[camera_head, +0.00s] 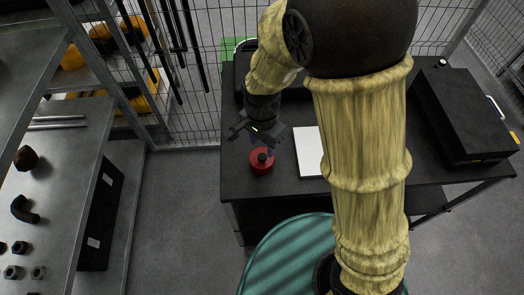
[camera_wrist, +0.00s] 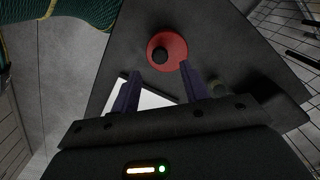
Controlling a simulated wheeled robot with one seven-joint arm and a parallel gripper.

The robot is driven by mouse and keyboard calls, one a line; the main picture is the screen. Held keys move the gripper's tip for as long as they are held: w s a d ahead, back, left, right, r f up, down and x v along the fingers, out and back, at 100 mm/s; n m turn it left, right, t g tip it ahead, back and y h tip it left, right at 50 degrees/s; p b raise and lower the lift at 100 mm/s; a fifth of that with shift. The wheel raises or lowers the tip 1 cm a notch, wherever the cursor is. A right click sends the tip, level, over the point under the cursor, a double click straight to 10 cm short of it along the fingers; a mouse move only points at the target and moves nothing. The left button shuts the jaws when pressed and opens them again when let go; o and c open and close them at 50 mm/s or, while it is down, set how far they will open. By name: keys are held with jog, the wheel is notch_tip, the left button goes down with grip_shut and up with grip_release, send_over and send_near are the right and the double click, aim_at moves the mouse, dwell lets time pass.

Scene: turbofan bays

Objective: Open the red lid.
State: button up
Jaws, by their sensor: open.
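The red lid (camera_head: 262,160) is a round red disc with a black knob on top. It sits near the left front of the dark table (camera_head: 234,190). In the wrist view the red lid (camera_wrist: 178,48) lies ahead of the fingertips, with its black knob slightly left of its middle. My gripper (camera_head: 259,139) is above and just behind the lid in the head view. In the wrist view my gripper (camera_wrist: 158,78) has its two dark fingers apart, with nothing between them. The fingers look clear of the knob. What lies under the lid cannot be made out.
A white sheet or panel (camera_head: 308,152) lies right of the lid. A large black case (camera_head: 462,112) stands on the table's right side. A metal shelf (camera_head: 62,165) with several dark fittings stands at the left. A wire fence (camera_head: 195,60) runs behind.

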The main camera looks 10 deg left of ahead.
aim_at(262, 156)
notch_tip(262, 156, down, 6)
jog(key=shift+r, duration=0.25)
grip_shut()
